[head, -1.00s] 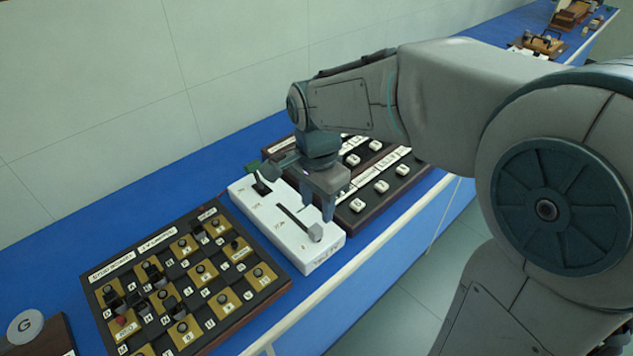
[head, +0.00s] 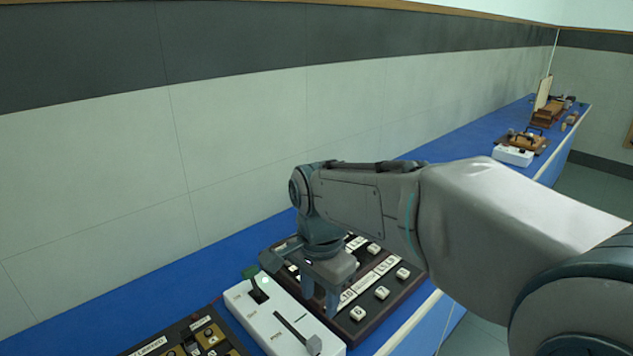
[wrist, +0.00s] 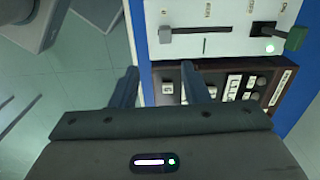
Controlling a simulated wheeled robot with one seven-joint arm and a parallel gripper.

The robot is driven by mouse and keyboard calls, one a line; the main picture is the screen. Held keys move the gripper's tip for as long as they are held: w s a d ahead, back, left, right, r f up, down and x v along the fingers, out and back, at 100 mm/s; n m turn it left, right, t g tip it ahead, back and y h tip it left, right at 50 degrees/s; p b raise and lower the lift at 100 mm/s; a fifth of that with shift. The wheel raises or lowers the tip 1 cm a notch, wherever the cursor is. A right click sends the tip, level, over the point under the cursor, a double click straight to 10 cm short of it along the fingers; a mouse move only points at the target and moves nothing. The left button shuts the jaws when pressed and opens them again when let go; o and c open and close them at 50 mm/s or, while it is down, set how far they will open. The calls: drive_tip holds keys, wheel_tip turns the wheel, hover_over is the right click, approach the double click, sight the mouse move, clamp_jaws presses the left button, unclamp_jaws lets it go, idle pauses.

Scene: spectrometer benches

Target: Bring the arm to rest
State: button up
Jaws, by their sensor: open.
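My gripper (head: 322,296) is open and empty, fingers pointing down, beside the right edge of a white control box (head: 262,318) in the head view. In the wrist view my gripper (wrist: 159,72) shows two spread fingers with nothing between them. The white box (wrist: 228,48) has a slot with a grey slider knob (wrist: 165,34) at one end and a green-handled lever (wrist: 296,38) near the other. A small light glows beside the lever. Whether the fingers touch anything cannot be told.
A dark panel with white keys (head: 381,292) lies just right of the box, partly behind my gripper. Another dark panel (head: 190,340) is at lower left. The blue bench (head: 130,300) runs along the wall. More apparatus (head: 520,146) stands farther down the bench. Floor lies beyond the bench's front edge.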

drive_tip(key=s+d+f+n+t, duration=0.2)
drive_tip(key=s+d+f+n, duration=0.2)
drive_tip(key=s+d+n, duration=0.4)
drive_tip(key=shift+s+d+n+t, duration=0.4)
drive_tip(key=shift+s+d, duration=0.35)
drive_tip(key=shift+d, duration=2.6)
